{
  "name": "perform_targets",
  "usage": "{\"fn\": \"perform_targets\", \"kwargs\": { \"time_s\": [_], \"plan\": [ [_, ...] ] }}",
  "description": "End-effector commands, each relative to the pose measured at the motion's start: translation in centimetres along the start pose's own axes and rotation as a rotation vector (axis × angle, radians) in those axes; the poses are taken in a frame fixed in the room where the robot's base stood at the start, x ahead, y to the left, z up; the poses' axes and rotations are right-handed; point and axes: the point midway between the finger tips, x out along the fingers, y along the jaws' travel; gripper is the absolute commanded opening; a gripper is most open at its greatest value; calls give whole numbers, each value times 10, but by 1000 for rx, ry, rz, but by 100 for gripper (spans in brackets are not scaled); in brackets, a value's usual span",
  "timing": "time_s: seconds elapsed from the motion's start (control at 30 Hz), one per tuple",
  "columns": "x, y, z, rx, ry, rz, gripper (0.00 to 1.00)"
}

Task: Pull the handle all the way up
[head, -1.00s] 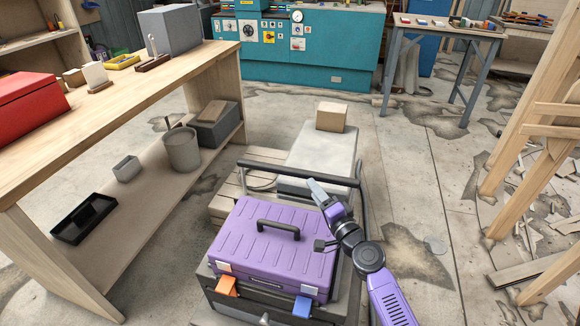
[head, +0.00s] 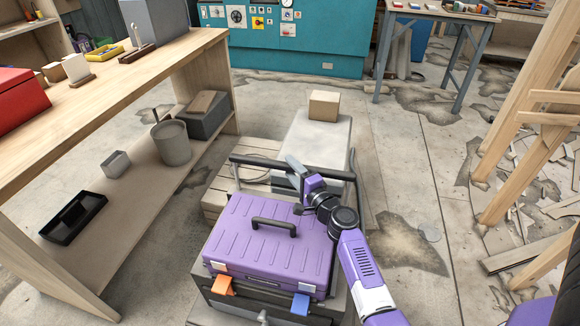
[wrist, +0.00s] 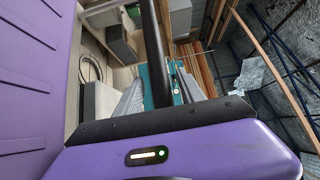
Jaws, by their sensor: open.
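A dark bar handle (head: 262,163) on two upright posts stands behind a purple case (head: 268,240) in the head view. The bar is low, only a little above the case top. My gripper (head: 297,172) is at the right half of the bar. In the wrist view the dark bar (wrist: 153,45) runs between the two grey fingers of my gripper (wrist: 160,98), with gaps showing beside it. The fingers are open. The case has its own black carry handle (head: 274,227), lying to the left of and below my gripper.
The case sits on a dark box with an orange latch (head: 223,286) and a blue latch (head: 300,304). Behind the bar is a grey block (head: 318,140) with a cardboard box (head: 324,104) on it. A wooden workbench (head: 150,85) stands left. Floor to the right is partly clear.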

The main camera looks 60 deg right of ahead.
Motion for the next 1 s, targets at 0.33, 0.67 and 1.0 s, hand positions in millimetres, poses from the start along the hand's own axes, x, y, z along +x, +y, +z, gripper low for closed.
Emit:
{"fn": "perform_targets", "kwargs": {
  "time_s": [0.33,0.67,1.0],
  "plan": [
    [13,0,0,-1,0,0,46],
    [13,0,0,-1,0,0,7],
    [13,0,0,-1,0,0,0]
  ]
}}
